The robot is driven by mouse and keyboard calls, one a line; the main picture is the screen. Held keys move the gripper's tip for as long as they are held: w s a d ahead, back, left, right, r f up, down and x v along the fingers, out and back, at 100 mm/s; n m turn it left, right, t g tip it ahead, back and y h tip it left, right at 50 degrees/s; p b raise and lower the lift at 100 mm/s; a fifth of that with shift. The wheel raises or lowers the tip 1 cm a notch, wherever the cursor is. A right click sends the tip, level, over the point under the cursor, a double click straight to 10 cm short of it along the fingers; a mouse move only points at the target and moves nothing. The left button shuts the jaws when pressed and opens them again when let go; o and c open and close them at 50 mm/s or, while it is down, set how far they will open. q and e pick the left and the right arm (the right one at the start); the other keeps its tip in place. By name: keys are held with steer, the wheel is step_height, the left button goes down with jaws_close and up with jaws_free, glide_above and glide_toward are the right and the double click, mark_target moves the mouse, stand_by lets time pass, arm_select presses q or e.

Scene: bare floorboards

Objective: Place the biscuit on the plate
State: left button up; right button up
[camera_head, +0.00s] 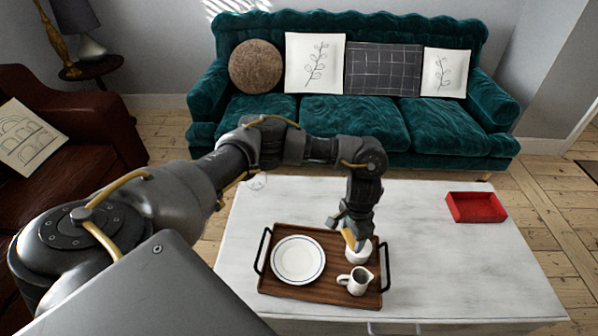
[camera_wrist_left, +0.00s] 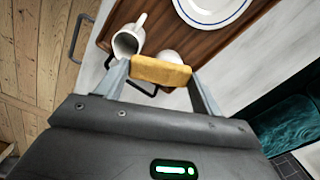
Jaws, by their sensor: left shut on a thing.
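The white plate (camera_head: 298,260) with a blue ring lies on the left part of the wooden tray (camera_head: 318,291); its edge also shows at the top of the left wrist view (camera_wrist_left: 212,8). My left gripper (camera_head: 350,236) is shut on the tan biscuit (camera_wrist_left: 160,71), which spans between its two fingers in the left wrist view. In the head view the biscuit (camera_head: 349,238) is partly hidden by the fingers. It is right of the plate, at the white cup (camera_head: 357,254) on the tray's right part. My right gripper is not in view.
A small white jug (camera_head: 356,281) stands on the tray near its front right. The tray has black handles and sits on a pale table (camera_head: 430,255). A red open box (camera_head: 475,207) is at the table's right. A green sofa (camera_head: 355,125) stands behind.

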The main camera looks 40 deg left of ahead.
arm_select(q)
steer(key=w+a+f+b, duration=0.1)
steer(key=w+a+f, duration=0.1)
steer(key=a+f, duration=0.3)
steer(key=b, duration=0.2)
glide_above(299, 260)
steer(key=f, duration=0.6)
steer(key=d+f, duration=0.1)
steer(key=f, duration=0.2)
steer(key=shift+w+f, duration=0.1)
steer(key=shift+w, duration=0.3)
steer(key=shift+s+a+f, duration=0.15)
steer(key=shift+a+f, duration=0.1)
steer(key=shift+f, duration=0.05)
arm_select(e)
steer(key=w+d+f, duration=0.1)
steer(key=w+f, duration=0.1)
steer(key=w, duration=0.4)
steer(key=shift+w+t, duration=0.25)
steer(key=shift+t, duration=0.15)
arm_select(q)
steer(key=f, duration=0.2)
steer(key=f+b, duration=0.1)
steer(key=shift+s+a+f, duration=0.1)
steer(key=shift+s+a, duration=0.2)
steer(key=shift+f, duration=0.35)
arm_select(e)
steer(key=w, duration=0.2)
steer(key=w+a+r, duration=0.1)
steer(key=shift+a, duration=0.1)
